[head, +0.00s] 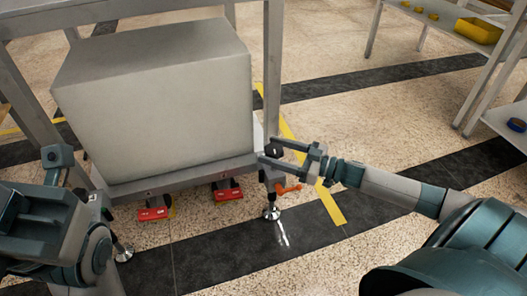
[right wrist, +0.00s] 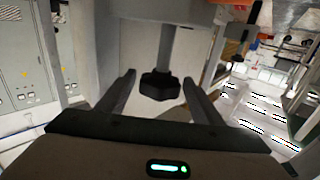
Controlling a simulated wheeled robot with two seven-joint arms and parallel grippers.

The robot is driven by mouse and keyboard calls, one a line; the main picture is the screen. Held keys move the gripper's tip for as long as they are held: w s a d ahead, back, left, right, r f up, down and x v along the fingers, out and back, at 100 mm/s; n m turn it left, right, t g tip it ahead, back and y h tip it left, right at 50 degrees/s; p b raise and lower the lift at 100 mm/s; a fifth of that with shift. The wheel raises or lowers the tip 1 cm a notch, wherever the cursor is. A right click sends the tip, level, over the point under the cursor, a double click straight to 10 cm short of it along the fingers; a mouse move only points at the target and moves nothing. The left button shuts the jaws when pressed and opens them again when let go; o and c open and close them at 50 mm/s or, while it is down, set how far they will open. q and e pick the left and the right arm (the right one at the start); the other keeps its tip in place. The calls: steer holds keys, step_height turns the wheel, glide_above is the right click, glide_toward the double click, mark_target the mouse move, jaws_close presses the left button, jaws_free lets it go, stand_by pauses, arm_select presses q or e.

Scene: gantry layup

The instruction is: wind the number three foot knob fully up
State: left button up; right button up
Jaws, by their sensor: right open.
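A dark, faceted foot knob (head: 274,150) sits at the near right corner of the frame under the large grey block. In the right wrist view the knob (right wrist: 157,86) is on a dark stem, between my fingers, with a gap visible on both sides. My right gripper (head: 268,153) is open around it, reaching in from the right; its fingers also show in the wrist view (right wrist: 159,78). Below, a round metal foot (head: 271,212) stands on the floor. I cannot read any number on the knob. My left arm shows at the lower left, but its fingers do not.
The grey block (head: 155,100) rests on a metal frame (head: 185,180). An orange lever (head: 289,188) sticks out just below my right gripper. Two red pieces (head: 153,213) (head: 227,192) are under the front edge. Shelving with a yellow bin (head: 478,31) stands at the upper right. Open floor lies between.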

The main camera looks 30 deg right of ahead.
steer(key=shift+b+x, duration=0.55)
steer(key=shift+x, duration=1.35)
steer(key=c, duration=1)
